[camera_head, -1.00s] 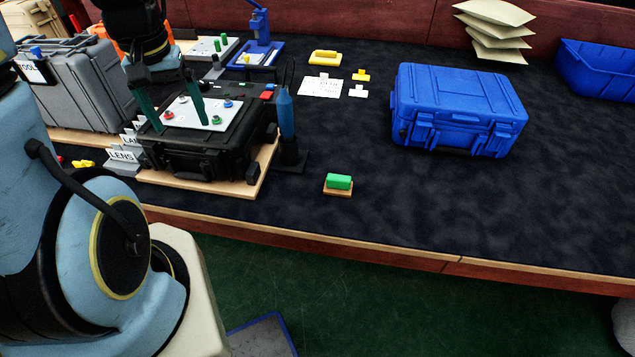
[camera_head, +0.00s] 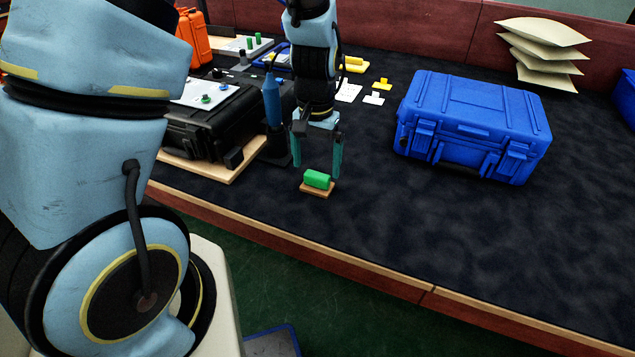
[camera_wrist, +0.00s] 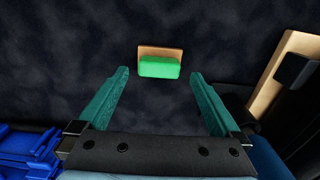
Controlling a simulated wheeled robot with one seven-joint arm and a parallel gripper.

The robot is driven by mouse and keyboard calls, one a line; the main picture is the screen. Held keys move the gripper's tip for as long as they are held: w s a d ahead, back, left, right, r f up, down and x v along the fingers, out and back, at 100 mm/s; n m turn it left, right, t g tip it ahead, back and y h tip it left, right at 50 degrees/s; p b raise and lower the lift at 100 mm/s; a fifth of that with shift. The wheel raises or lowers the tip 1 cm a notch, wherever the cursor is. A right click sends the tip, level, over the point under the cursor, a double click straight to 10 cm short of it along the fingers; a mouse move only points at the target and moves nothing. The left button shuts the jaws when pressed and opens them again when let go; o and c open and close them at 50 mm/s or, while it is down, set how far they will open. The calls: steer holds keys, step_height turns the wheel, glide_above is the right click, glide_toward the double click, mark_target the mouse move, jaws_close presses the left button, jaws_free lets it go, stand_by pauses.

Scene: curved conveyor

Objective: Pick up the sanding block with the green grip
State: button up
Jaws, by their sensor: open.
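The sanding block has a green grip (camera_head: 318,179) on a tan base (camera_head: 317,190) and lies flat on the dark mat near the table's front edge. In the wrist view the green grip (camera_wrist: 159,67) shows ahead of the fingertips, centred between them, with a strip of its tan base (camera_wrist: 160,50) beyond. My gripper (camera_head: 317,172) is open, pointing down, with its teal fingers above and around the block's spot in the head view. In the wrist view my gripper (camera_wrist: 162,74) is empty, and no finger visibly touches the block.
A black case (camera_head: 200,133) on a wooden board and a blue upright tool (camera_head: 272,101) stand close on the left. A blue case (camera_head: 475,115) stands to the right. Small yellow and white pieces (camera_head: 378,91) lie behind. The mat right of the block is clear.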

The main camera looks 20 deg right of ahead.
mark_target(317, 175)
steer(key=shift+d+f+p, duration=0.1)
steer(key=shift+f+p, duration=0.5)
steer(key=shift+f, duration=2.05)
steer(key=c, duration=1.2)
